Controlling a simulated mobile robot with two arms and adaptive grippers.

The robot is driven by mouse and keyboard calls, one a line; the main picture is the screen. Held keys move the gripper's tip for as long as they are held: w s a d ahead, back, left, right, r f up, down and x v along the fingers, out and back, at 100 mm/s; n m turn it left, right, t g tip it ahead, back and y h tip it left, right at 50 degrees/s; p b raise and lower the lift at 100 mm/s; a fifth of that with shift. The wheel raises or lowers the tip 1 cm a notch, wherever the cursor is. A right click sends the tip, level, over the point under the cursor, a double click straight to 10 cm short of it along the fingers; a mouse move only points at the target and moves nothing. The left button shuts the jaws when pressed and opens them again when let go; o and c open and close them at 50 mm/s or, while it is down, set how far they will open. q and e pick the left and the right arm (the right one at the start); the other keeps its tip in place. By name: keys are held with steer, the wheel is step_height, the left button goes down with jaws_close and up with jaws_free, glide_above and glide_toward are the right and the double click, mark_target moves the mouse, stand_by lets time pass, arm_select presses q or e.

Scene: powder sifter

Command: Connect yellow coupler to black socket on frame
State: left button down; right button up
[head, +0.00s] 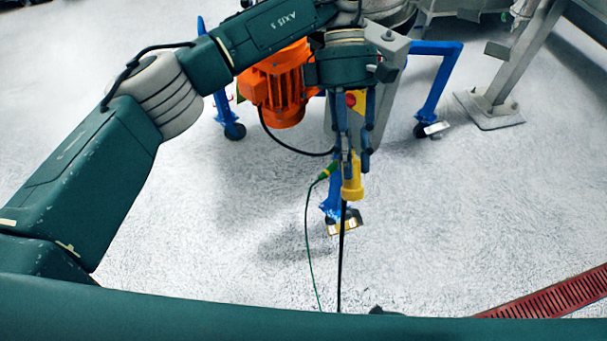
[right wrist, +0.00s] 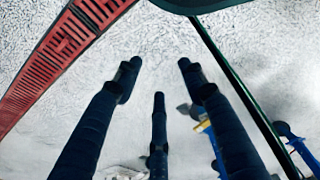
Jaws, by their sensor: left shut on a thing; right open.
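The yellow coupler (head: 352,188) hangs below my left gripper (head: 354,165), whose dark fingers point down and are shut on its upper part. A black cable (head: 342,255) runs straight down from the coupler. A green and yellow plug (head: 327,172) on a thin green cable sits just left of the coupler; I cannot tell whether they touch. The blue-legged frame (head: 433,85) stands behind my left arm. I cannot make out the black socket; my arm and gripper cover part of the frame. My right gripper (right wrist: 160,78) is open and empty above the floor in the right wrist view.
An orange motor (head: 280,85) and a yellow box with a red button (head: 351,101) are on the frame. A grey metal leg (head: 510,65) stands at upper right. A red floor grate (head: 550,298) lies at lower right.

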arm_select(q)
steer(key=w+f+n+t+h+b, duration=0.8)
steer(key=f+n+t+h+b, duration=0.4)
steer(key=n, duration=0.7)
steer(key=w+a+f+n+t+y+b, duration=0.2)
steer(key=w+a+f+n+t+b, duration=0.4)
steer(key=a+f+t, duration=0.5)
steer(key=w+d+g, duration=0.2)
steer(key=w+d, duration=0.3)
steer(key=d, duration=0.1)
steer(key=shift+f, duration=0.25)
arm_select(e)
steer(key=w+r+t, duration=0.1)
steer(key=w+r, duration=0.4)
steer(key=r, duration=0.4)
steer(key=shift+w+a, duration=0.25)
